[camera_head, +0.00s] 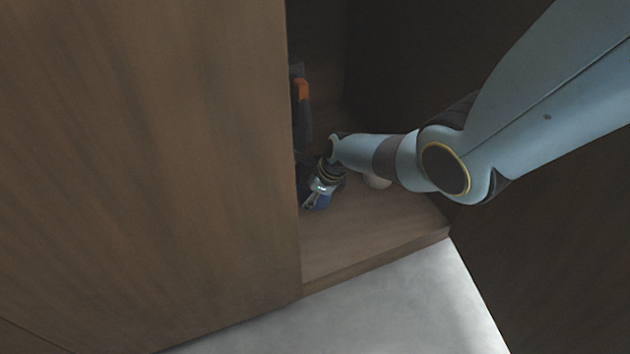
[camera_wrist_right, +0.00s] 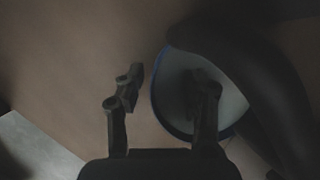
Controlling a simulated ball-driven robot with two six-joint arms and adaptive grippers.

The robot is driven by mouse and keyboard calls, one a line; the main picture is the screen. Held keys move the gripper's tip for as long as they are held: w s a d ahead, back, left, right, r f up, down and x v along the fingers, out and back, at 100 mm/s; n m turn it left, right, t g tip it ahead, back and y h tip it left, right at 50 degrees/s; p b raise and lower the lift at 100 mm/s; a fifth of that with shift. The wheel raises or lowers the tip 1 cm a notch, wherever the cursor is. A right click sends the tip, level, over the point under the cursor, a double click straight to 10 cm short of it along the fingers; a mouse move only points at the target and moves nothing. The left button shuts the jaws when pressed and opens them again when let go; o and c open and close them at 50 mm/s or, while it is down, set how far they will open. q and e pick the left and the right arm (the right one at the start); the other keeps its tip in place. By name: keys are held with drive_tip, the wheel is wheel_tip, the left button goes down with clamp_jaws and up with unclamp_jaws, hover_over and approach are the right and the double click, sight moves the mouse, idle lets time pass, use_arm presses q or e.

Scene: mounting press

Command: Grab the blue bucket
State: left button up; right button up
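The blue bucket (camera_wrist_right: 172,85) shows in the right wrist view as a round opening with a blue rim and a pale inside. My right gripper (camera_wrist_right: 165,85) is open there. Its left finger is outside the rim and its right finger overlaps the opening, so the near-left rim lies between them. I cannot tell whether either finger touches it. In the head view my right gripper (camera_head: 309,205) is low inside the cabinet, with a small blue patch beside it that may be the bucket, mostly hidden. My left gripper is not in view.
A wooden panel (camera_head: 150,150) closes off the left side of the opening. The cabinet floor (camera_head: 370,230) is bare in front. A dark and orange object (camera_head: 302,95) stands behind the panel edge. A dark curved shape (camera_wrist_right: 240,70) crosses the bucket in the wrist view.

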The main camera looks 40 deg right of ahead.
clamp_jaws()
drive_tip(key=shift+w+r, duration=0.1)
drive_tip(key=shift+r, duration=0.05)
idle(0.4)
